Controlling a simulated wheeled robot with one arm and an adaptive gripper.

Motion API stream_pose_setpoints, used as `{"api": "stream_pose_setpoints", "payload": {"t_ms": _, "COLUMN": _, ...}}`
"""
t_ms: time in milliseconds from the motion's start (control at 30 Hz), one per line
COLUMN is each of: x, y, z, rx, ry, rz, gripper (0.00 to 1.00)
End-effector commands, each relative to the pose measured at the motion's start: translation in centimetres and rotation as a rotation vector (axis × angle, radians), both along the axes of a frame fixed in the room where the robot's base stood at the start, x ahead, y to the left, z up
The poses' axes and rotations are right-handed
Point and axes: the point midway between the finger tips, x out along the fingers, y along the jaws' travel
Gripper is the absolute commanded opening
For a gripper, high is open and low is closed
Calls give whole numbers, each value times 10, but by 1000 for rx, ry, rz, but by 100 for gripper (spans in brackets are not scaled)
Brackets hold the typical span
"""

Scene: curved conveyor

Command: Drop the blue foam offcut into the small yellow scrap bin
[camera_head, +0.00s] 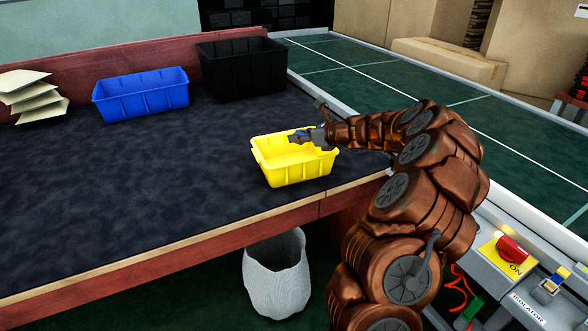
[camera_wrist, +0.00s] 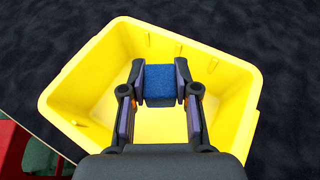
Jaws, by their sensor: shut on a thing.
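The small yellow scrap bin (camera_head: 297,172) stands upright on the dark bench top near its front edge. It also fills much of the wrist view (camera_wrist: 78,75), and its visible floor is bare. My gripper (camera_wrist: 160,86) is shut on the blue foam offcut (camera_wrist: 160,80), which sits between the two fingertips. In the wrist view the offcut lies over the bin's opening. In the head view my gripper (camera_head: 299,137) is at the bin's far right rim, with a bit of blue at the fingertips. The exact height above the bin floor is hard to tell.
A blue bin (camera_head: 142,96) and a black crate (camera_head: 243,72) stand at the back of the bench. Beige sheets (camera_head: 33,97) lie at the left. A green conveyor (camera_head: 375,75) runs on the right. A pale waste basket (camera_head: 277,280) stands below the bench edge. The bench's middle is clear.

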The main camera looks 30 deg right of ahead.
Motion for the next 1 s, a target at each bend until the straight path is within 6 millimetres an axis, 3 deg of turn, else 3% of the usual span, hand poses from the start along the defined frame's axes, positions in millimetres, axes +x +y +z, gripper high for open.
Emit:
{"api": "stream_pose_setpoints", "payload": {"t_ms": 133, "x": 0, "y": 0, "z": -13, "rx": 0, "ry": 0, "rz": 0, "gripper": 16}}
{"api": "stream_pose_setpoints", "payload": {"t_ms": 500, "x": 0, "y": 0, "z": -14, "rx": 0, "ry": 0, "rz": -1, "gripper": 16}}
{"api": "stream_pose_setpoints", "payload": {"t_ms": 533, "x": 0, "y": 0, "z": -14, "rx": 0, "ry": 0, "rz": 0, "gripper": 33}}
{"api": "stream_pose_setpoints", "payload": {"t_ms": 767, "x": 0, "y": 0, "z": -14, "rx": 0, "ry": 0, "rz": -1, "gripper": 57}}
{"api": "stream_pose_setpoints", "payload": {"t_ms": 1000, "x": 0, "y": 0, "z": -14, "rx": 0, "ry": 0, "rz": 0, "gripper": 59}}
